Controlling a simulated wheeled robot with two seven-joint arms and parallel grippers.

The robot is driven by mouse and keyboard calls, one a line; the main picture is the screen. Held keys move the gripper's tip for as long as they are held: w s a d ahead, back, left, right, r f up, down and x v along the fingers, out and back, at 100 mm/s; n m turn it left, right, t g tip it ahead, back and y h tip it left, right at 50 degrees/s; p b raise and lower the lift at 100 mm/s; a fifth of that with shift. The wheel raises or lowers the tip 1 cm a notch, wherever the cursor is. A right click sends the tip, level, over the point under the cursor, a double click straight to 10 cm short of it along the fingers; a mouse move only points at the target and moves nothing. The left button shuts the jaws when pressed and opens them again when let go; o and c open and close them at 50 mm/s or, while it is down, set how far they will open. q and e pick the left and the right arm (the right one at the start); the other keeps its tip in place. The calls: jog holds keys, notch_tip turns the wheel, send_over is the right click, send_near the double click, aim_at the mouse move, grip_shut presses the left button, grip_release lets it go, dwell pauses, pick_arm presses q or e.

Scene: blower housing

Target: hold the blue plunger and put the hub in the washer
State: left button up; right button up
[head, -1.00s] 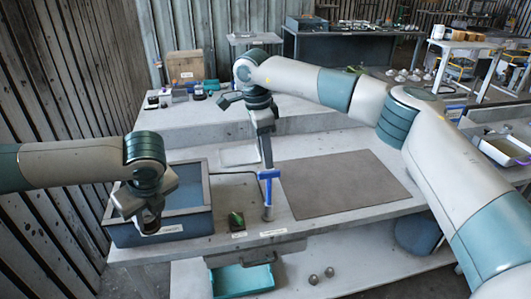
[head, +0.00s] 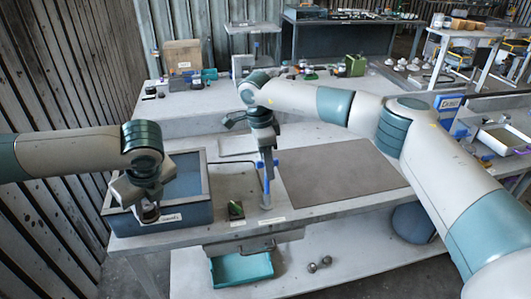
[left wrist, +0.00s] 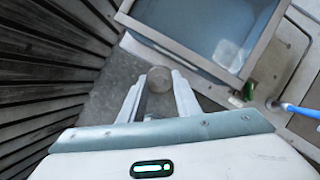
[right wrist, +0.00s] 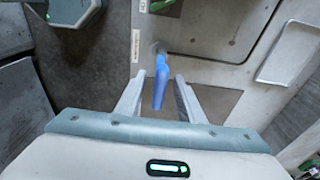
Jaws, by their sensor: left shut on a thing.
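The blue plunger (head: 267,183) stands upright on the bench with its handle at the top. My right gripper (head: 266,158) is above it, and in the right wrist view the blue handle (right wrist: 160,80) lies between the spread fingers with gaps at both sides. My left gripper (head: 148,210) is shut on a small brownish round piece, likely the hub (left wrist: 159,78). In the left wrist view the piece is outside the near wall of the open blue-grey basin (left wrist: 240,78), likely the washer. The basin (head: 190,216) has a label on its front, too small to read surely.
A small dark green block (head: 236,210) is beside the plunger. A dark grey mat (head: 340,178) covers the bench to the right and is bare. Two small balls (head: 320,263) lie on the lower shelf.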

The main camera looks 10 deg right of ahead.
aim_at(269, 192)
jog(key=shift+d+f, duration=0.2)
jog(key=shift+f, duration=1.65)
grip_shut()
